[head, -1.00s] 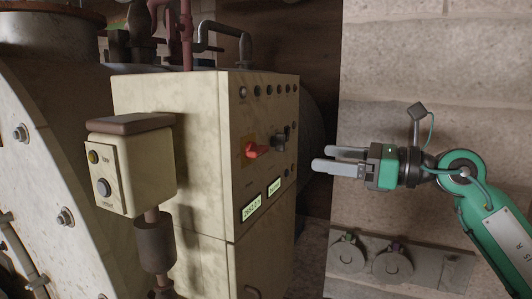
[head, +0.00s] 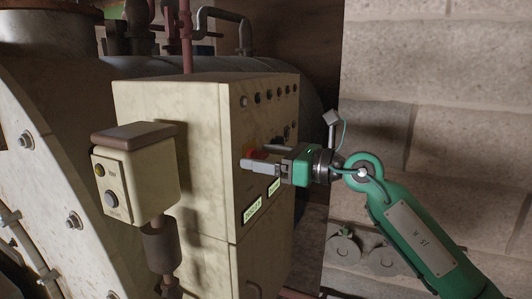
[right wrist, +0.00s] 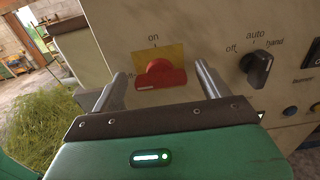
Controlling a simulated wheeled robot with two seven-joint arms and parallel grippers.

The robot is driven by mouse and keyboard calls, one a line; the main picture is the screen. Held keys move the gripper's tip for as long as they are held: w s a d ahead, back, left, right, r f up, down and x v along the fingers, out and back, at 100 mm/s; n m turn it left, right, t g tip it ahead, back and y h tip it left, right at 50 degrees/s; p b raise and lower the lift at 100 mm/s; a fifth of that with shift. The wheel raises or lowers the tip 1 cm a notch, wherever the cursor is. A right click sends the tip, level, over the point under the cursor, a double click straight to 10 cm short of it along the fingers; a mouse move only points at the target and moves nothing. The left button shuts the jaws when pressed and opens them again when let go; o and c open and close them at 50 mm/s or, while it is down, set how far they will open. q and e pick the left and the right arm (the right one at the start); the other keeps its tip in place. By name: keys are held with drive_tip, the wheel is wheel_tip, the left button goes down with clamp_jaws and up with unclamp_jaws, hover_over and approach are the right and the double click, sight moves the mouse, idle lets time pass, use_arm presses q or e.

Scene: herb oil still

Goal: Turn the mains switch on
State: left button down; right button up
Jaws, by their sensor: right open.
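In the head view the red switch (head: 254,153) is mostly hidden behind my right gripper (head: 262,157). My right gripper is open, with one finger on each side of the red handle in the right wrist view (right wrist: 160,72). I cannot tell whether either finger touches it. My left gripper is not in view.
A black off/auto/hand selector (right wrist: 257,68) sits just right of the switch. A push-button box (head: 150,180) stands in front at left. A block wall is at right.

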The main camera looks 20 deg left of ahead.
drive_tip(key=c, duration=1)
